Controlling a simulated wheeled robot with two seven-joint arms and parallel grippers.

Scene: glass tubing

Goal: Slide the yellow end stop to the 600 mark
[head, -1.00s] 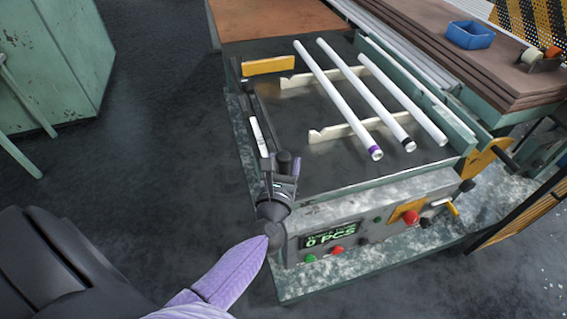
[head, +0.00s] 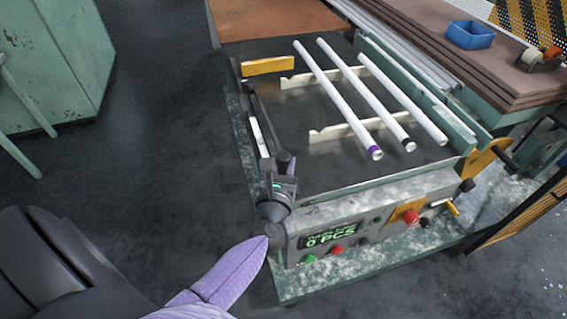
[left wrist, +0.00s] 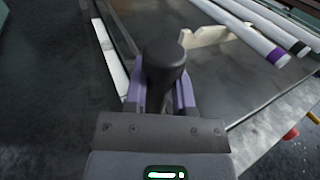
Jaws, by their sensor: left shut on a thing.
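The yellow end stop (head: 268,65) stands at the far left of the machine bed in the head view, well away from my left gripper. My left gripper (head: 279,164) is at the bed's near left corner. In the left wrist view its purple fingers (left wrist: 162,92) are shut around a dark upright knob (left wrist: 166,58). A white strip (head: 254,132), probably the scale, runs along the bed's left edge and also shows in the left wrist view (left wrist: 111,62). Its marks are too small to read. My right gripper is out of view.
Several white tubes (head: 340,97) lie across cream notched supports (head: 340,131) on the bed. The front control panel (head: 375,220) has buttons and a display reading 0 PCS. A blue tray (head: 470,36) sits on brown boards at the right. Open floor lies left.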

